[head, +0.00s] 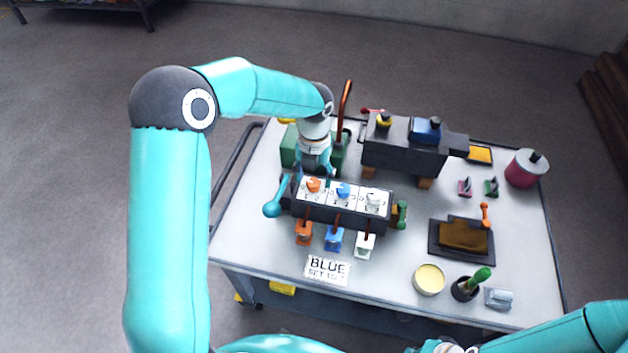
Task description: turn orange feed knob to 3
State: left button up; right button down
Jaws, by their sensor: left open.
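The orange feed knob (314,185) sits at the left end of a dark control box with white numbered dial plates (329,194). A blue knob (344,190) is in the middle and a white knob (373,199) at the right. My left gripper (315,174) is open and points down just behind and above the orange knob; I cannot tell whether it touches. The knob's exact setting is too small to read. My right arm enters at the lower right, with its gripper out of view.
Orange, blue and white tags (334,240) hang in front of the box. A card (328,269) reads "BLUE SET TO", its last character unclear. A dark engine block (404,153) stands behind. A yellow tin (429,279) and a green-handled brush (472,284) stand at the front right.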

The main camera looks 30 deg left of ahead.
pick_arm(q)
jog(key=shift+f, duration=0.8)
jog(key=shift+c, duration=0.3)
jog(key=c, duration=1.1)
